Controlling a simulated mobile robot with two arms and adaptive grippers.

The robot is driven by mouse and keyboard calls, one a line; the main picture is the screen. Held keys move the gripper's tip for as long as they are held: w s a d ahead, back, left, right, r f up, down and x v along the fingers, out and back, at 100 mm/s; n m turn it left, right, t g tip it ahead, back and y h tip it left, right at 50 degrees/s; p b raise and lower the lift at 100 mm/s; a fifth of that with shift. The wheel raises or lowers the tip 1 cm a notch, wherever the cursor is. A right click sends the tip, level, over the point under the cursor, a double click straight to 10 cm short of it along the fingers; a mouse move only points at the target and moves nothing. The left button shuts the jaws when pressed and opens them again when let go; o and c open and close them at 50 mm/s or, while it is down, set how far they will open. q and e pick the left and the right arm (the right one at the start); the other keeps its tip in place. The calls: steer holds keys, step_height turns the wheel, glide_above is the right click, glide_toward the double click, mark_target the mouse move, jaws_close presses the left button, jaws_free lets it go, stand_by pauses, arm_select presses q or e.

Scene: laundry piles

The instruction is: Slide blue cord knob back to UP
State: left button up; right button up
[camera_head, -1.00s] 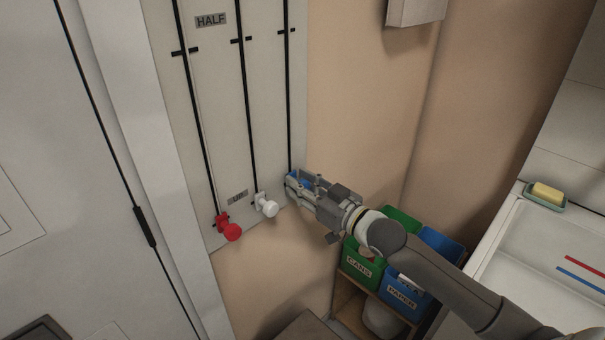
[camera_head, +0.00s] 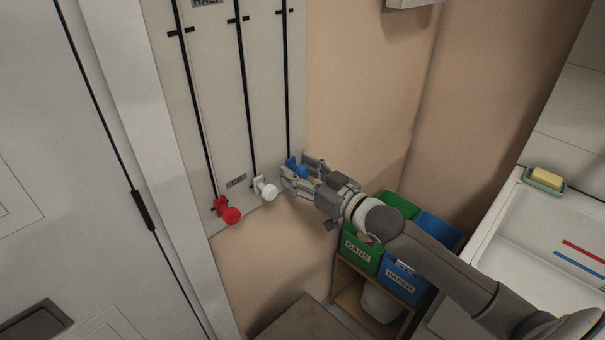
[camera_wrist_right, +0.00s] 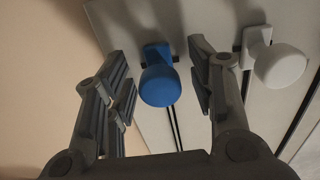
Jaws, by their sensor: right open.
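The blue cord knob (camera_head: 297,167) is at the low end of the rightmost slot on the wall panel (camera_head: 222,80), level with the white and red knobs. My right gripper (camera_head: 301,170) is open around it. In the right wrist view the blue knob (camera_wrist_right: 160,84) sits between the two spread fingers (camera_wrist_right: 160,80), with a gap on each side. A label near the low ends of the slots (camera_head: 236,181) is too small to read surely. My left gripper is not in view.
The white knob (camera_head: 265,188) is just left of my right gripper, and the red knob (camera_head: 228,212) is farther left. Green (camera_head: 362,254) and blue (camera_head: 405,284) bins stand below my right arm. A sink (camera_head: 540,235) with a soap dish (camera_head: 543,181) is at the right.

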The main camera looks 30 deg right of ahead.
steer(key=v, duration=1.2)
stand_by(0.6)
